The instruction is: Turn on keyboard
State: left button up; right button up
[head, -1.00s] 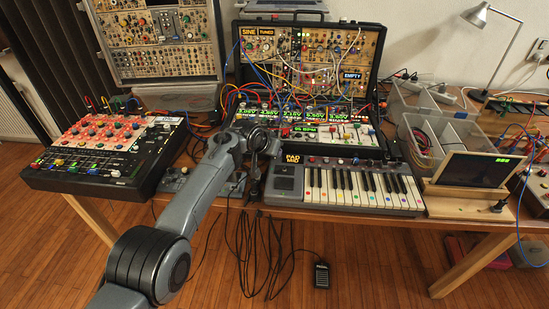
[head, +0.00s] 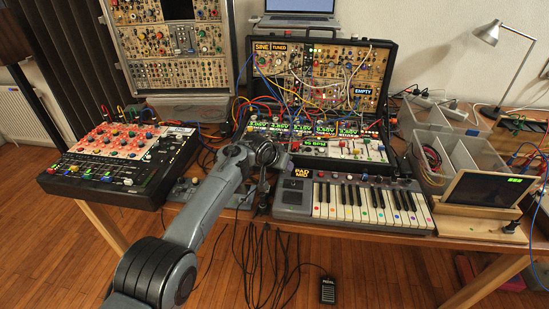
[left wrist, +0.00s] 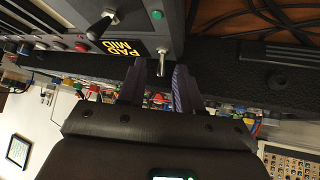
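The keyboard (head: 365,203), grey with white and black keys marked by coloured dots, lies at the front of the table. Its yellow "PAD MID" label (head: 301,173) is at its left end; the label also shows in the left wrist view (left wrist: 122,48). My left gripper (left wrist: 160,85) is at the keyboard's rear edge near that label. Its two dark fingers are apart, one on each side of a small metal toggle switch (left wrist: 163,62). I cannot tell whether they touch it. In the head view my wrist hides the fingers and the switch. My right gripper is not in view.
An open synth case (head: 315,150) with many patch cables stands just behind the keyboard. A red-topped mixer (head: 125,150) is at left. Clear plastic bins (head: 455,155) and a small screen (head: 484,190) stand at right. Cables hang below the table front.

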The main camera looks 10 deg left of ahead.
aim_at(280, 176)
pick_arm(q)
jog(key=shift+p+v, duration=1.5)
jog(key=shift+p, duration=1.1)
jog(key=p+v, duration=0.4)
jog(key=v, duration=0.3)
jog(key=shift+s, duration=0.2)
jog(key=shift+r, duration=0.15)
jog(key=shift+r, duration=0.1)
